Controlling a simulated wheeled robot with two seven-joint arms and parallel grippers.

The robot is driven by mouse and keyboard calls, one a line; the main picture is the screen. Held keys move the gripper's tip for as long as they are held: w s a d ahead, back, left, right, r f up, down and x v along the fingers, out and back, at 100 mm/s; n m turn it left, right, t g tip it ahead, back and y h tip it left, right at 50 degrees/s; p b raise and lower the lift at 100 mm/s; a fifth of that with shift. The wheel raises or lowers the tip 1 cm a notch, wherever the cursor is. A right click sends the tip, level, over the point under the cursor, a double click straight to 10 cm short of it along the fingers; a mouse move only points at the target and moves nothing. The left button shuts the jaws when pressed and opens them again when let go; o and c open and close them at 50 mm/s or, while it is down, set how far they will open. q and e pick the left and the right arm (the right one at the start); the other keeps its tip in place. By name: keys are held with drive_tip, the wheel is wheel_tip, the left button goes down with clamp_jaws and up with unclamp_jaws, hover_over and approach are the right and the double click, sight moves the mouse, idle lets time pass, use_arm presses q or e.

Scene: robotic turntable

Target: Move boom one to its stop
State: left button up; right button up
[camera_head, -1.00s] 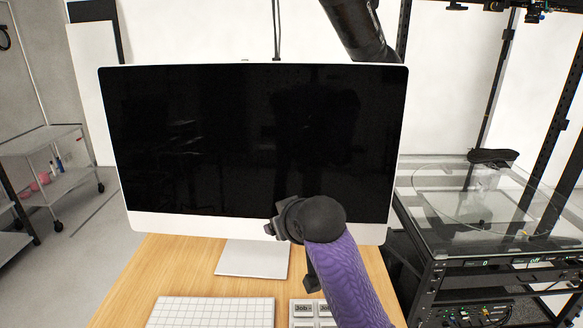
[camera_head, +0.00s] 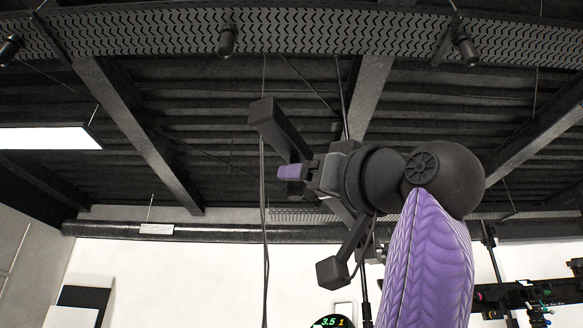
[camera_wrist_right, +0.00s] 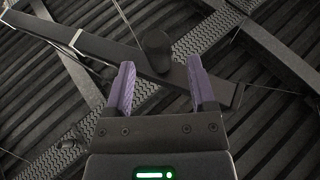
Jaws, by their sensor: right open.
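My right gripper (camera_head: 290,176) is raised in front of the ceiling in the head view, with its purple-sleeved arm coming up from the lower right. In the right wrist view, the right gripper (camera_wrist_right: 160,75) has its two purple-padded fingers apart, with nothing held between them. A black horizontal rig (camera_head: 525,293) with small coloured parts shows at the lower right of the head view. I cannot tell whether boom one is part of it. The turntable and the boom's stop cannot be made out. My left gripper is not in view.
A dark ceiling with beams and a perforated cable tray (camera_head: 330,38) fills the head view's top. A small round display (camera_head: 332,321) shows at the bottom edge. A lit panel (camera_head: 48,138) hangs at the left. A dark ceiling fixture (camera_wrist_right: 155,50) appears beyond the right fingers.

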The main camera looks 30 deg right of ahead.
sight(295, 198)
drive_tip(key=p+x, duration=0.1)
drive_tip(key=x, duration=0.2)
drive_tip(key=shift+w+r, duration=0.15)
drive_tip(key=shift+w, duration=0.05)
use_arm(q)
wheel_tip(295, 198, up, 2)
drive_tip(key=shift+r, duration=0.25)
use_arm(e)
drive_tip(key=shift+c, duration=0.3)
clamp_jaws()
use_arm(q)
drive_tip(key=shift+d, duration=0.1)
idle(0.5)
